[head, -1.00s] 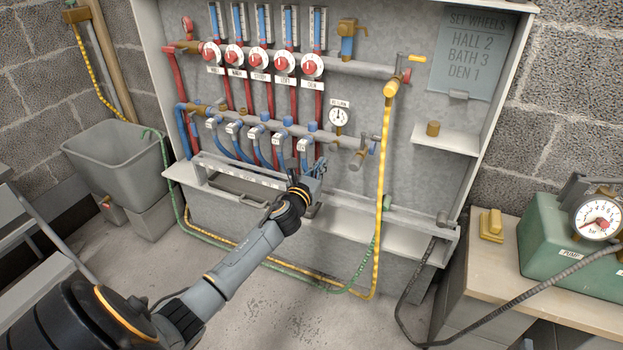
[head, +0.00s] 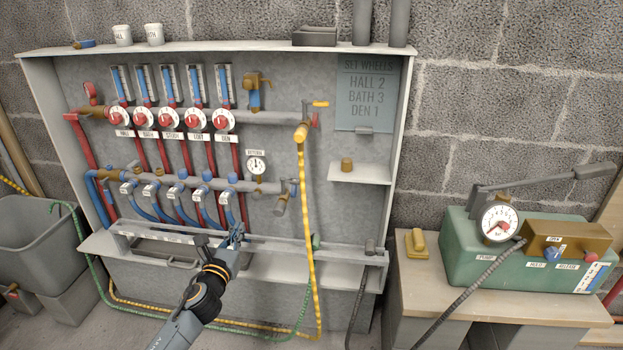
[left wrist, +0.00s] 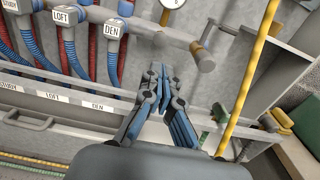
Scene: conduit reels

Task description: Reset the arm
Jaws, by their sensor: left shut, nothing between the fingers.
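My left gripper (head: 236,238) is shut and empty in the head view, in front of the cabinet's lower rail near its right half. It also shows in the left wrist view (left wrist: 162,80), with its blue-padded fingers together just right of the DEN hose (left wrist: 115,50). My left arm (head: 192,310) reaches up from the bottom of the head view. My right gripper shows in neither view.
The open manifold cabinet (head: 290,85) holds red wheels, pipes and blue hoses. A yellow hose (head: 308,210) hangs right of my gripper. A green pump box (head: 470,250) stands on a bench (head: 420,295) at right. A grey tub (head: 25,245) stands at left.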

